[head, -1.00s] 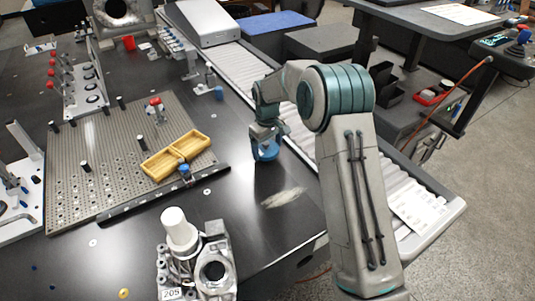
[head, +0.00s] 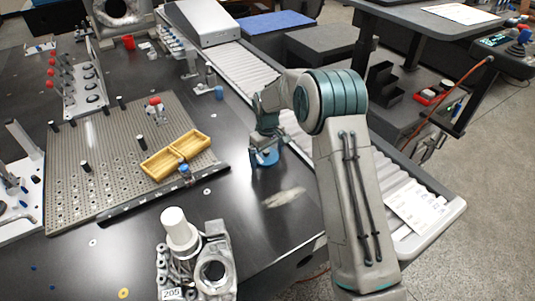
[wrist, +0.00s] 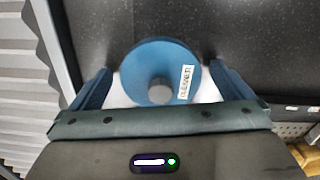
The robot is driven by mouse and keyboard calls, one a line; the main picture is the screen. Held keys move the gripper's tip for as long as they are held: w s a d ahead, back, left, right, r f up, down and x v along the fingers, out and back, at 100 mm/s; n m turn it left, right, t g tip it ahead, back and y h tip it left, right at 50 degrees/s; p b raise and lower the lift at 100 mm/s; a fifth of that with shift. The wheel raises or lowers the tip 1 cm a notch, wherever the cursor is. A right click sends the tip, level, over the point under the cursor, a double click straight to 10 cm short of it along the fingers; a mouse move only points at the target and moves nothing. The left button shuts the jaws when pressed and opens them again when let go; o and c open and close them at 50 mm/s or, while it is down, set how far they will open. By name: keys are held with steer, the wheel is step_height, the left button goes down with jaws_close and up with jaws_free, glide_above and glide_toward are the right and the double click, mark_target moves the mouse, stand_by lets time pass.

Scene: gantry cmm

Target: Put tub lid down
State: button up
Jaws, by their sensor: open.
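In the wrist view my gripper (wrist: 160,84) has one blue finger on each side of the disc, with gaps visible. A pale area shows beneath the disc; I cannot tell what it is.
A roller conveyor (head: 247,68) runs along the table's right edge, close to my gripper. A yellow tray (head: 160,165) sits on the perforated plate (head: 75,185) to the left. A metal casting (head: 213,270) and a white cylinder (head: 177,226) stand in front. Bare black table lies between.

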mark_target(268, 152)
step_height(268, 152, up, 12)
steer(key=shift+r, duration=0.15)
steer(key=s+d+r+m+t, duration=0.1)
steer(key=s+d+r+m, duration=0.1)
steer(key=s+d+r, duration=0.5)
steer(key=s+d+r+m, duration=0.2)
steer(key=s+d+r, duration=0.15)
steer(key=s, duration=0.55)
steer(key=s+d+f+m, duration=0.1)
steer(key=s+d+m, duration=0.1)
steer(key=s, duration=0.7)
steer(key=s+d+f+m+t, duration=0.1)
steer(key=s+d+m, duration=0.1)
steer(key=s+d, duration=0.3)
steer(key=s, duration=0.3)
steer(key=shift+s+f+m, duration=0.25)
steer(key=shift+s+m, duration=0.05)
steer(key=shift+s, duration=0.05)
